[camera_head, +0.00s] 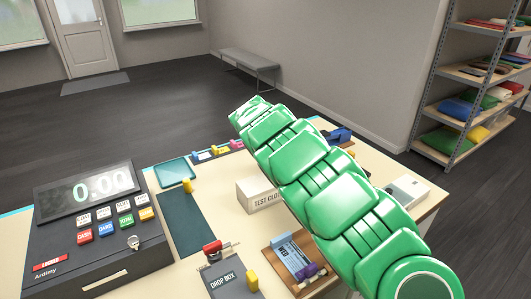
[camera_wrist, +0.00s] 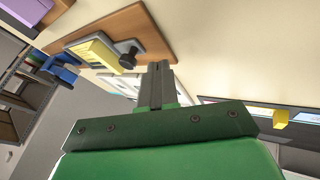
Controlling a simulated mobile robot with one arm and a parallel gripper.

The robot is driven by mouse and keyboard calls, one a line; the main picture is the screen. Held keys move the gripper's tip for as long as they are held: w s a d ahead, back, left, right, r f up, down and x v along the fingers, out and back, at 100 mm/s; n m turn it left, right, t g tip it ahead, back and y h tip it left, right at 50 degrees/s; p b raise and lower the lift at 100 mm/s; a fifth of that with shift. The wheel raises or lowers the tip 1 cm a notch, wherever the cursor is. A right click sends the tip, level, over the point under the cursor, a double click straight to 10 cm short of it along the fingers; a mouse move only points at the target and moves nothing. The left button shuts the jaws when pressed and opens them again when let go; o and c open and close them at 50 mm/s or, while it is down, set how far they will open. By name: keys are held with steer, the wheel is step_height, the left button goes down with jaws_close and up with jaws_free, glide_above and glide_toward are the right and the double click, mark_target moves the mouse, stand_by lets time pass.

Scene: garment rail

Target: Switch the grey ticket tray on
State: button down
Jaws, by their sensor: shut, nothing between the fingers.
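My gripper (camera_wrist: 156,88) shows in the wrist view, its two grey fingers together and nothing between them. In the head view my green arm crosses the counter and its fingers cannot be made out. In the wrist view a wooden board (camera_wrist: 150,38) carries a grey holder with a yellow block (camera_wrist: 97,52) and a dark knob (camera_wrist: 128,54), just beyond the fingertips. I cannot tell whether they touch. I cannot tell for sure which thing is the grey ticket tray. A wooden tray with a blue ticket (camera_head: 292,256) lies by my arm in the head view.
A cash register (camera_head: 95,235) stands left on the cream counter. A black drop box (camera_head: 226,278), a white test box (camera_head: 258,196), a teal tray (camera_head: 176,171) and a pale grey device (camera_head: 408,190) are around. A dark green mat (camera_head: 182,225) lies mostly clear.

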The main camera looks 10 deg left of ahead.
steer(key=shift+w+d+f, duration=0.2)
steer(key=shift+w+d, duration=0.55)
steer(key=shift+d, duration=0.3)
steer(key=shift+w+d, duration=0.1)
steer(key=shift+w+d+r, duration=0.1)
steer(key=shift+w+d, duration=1.15)
steer(key=shift+d, duration=0.05)
